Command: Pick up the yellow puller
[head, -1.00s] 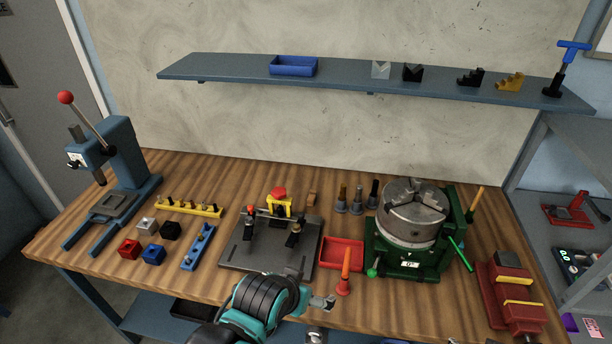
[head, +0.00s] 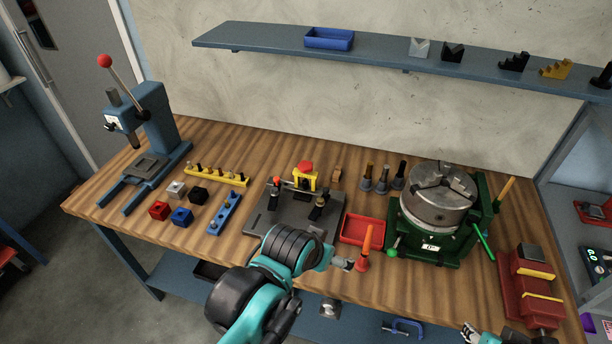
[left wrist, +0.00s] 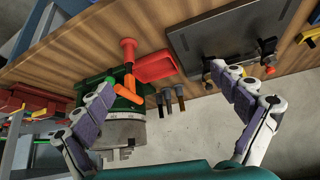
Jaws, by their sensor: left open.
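I cannot clearly identify a yellow puller. A yellow block with a red top (head: 305,178) stands on a dark fixture plate (head: 262,222); I cannot tell whether it is the puller. My left gripper (left wrist: 163,80) is open, with nothing between its spread fingers. In the head view its wrist hides most of it, and a pale finger part shows just left of an orange-handled tool with a red base (head: 365,246). That tool also shows in the left wrist view (left wrist: 128,52). My right gripper (head: 472,334) shows only partly at the bottom edge; its opening is unclear.
A red tray (head: 362,229) and a green-based chuck (head: 440,200) stand right of the plate. A red vise (head: 527,290) is at the bench's right end. A blue press (head: 150,140) stands left, near small blocks. A blue clamp (head: 402,328) lies on the lower shelf.

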